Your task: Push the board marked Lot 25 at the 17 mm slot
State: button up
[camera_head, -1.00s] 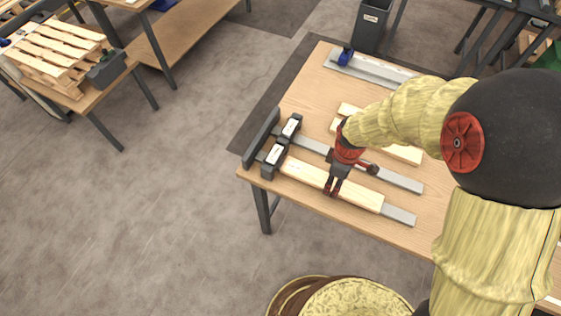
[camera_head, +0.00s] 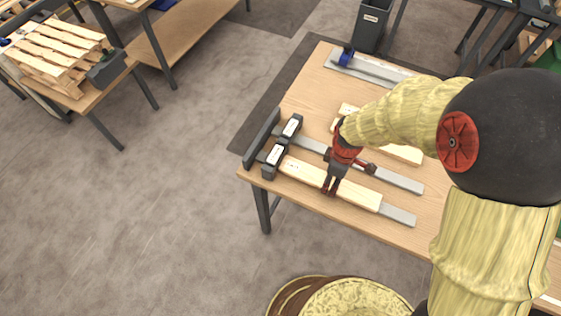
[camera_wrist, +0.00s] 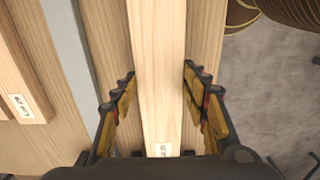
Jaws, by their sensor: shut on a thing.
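A pale wooden board (camera_head: 303,172) lies along the nearer grey metal strip (camera_head: 398,216) on the bench, its left end at a dark block with a white label (camera_head: 274,156). My gripper (camera_head: 329,188) is shut on this board around its middle; in the wrist view the fingers (camera_wrist: 160,105) stand on both sides of the board (camera_wrist: 158,60). A white label on it is partly cut off by my gripper and unreadable. A second dark labelled block (camera_head: 291,127) heads the farther strip (camera_head: 402,182). Its label is too small to read. Whether the board's end is inside the block I cannot tell.
More pale boards (camera_head: 405,154) lie farther back on the bench, partly behind my arm; one carries a label (camera_wrist: 20,107). A dark upright plate (camera_head: 261,138) edges the bench's left end. A blue clamp-like part (camera_head: 346,56) sits at the back.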

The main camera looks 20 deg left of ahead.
aim_at(341, 186)
jog(key=shift+s+d+f, duration=0.1)
jog(key=shift+s+d, duration=0.05)
jog(key=shift+d, duration=0.65)
jog(key=shift+s+d+f, duration=0.1)
jog(key=shift+d, duration=0.7)
jog(key=o, duration=1.3)
jog(key=shift+w+r, duration=0.1)
jog(key=shift+w, duration=0.05)
jog(key=shift+o, duration=0.4)
jog(key=shift+w+a+r, duration=0.1)
jog(key=shift+r, duration=0.5)
notch_tip(341, 186, up, 11)
